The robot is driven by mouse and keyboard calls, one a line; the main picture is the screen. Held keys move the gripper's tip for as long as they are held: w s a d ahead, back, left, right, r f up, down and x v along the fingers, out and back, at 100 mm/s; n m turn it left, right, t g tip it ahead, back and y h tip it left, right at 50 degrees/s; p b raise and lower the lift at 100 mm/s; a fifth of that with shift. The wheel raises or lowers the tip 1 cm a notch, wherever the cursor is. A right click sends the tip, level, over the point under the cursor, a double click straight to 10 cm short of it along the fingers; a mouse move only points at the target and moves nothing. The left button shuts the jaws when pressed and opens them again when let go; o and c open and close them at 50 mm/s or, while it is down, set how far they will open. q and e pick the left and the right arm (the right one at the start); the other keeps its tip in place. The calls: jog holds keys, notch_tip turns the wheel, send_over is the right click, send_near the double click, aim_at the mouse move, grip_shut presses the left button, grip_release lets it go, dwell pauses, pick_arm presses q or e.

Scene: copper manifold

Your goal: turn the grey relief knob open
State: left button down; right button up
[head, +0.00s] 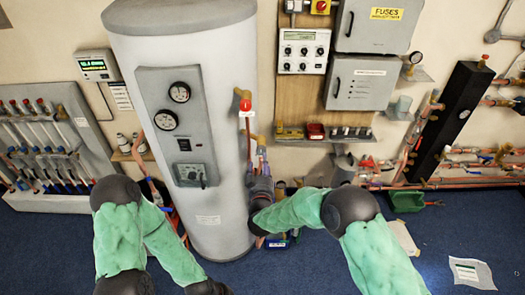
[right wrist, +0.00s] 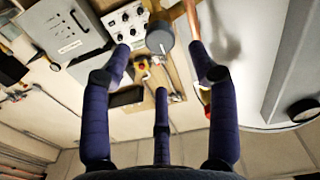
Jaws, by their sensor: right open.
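A round grey knob (right wrist: 160,38) shows in the right wrist view, near the top middle. It lies in line with the gap between the fingers of my right gripper (right wrist: 160,58). The gripper is open, with one finger on each side of the knob's outline and a third finger below it. I see no finger closed on the knob, and the distance to it is hard to judge. In the head view my right gripper (head: 262,188) is beside the tall grey cylinder (head: 222,120), low at its right side. I cannot make out the grey knob there. My left gripper is out of the picture.
A red-topped valve (head: 245,104) on a copper pipe stands above the right gripper. Grey fuse boxes (head: 375,28) and a dial panel (head: 303,51) hang on the wall. A black manifold (head: 456,115) with copper pipes is at right.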

aim_at(261, 153)
jog(key=w, duration=0.8)
jog(key=shift+s, duration=0.1)
jog(key=c, duration=1.2)
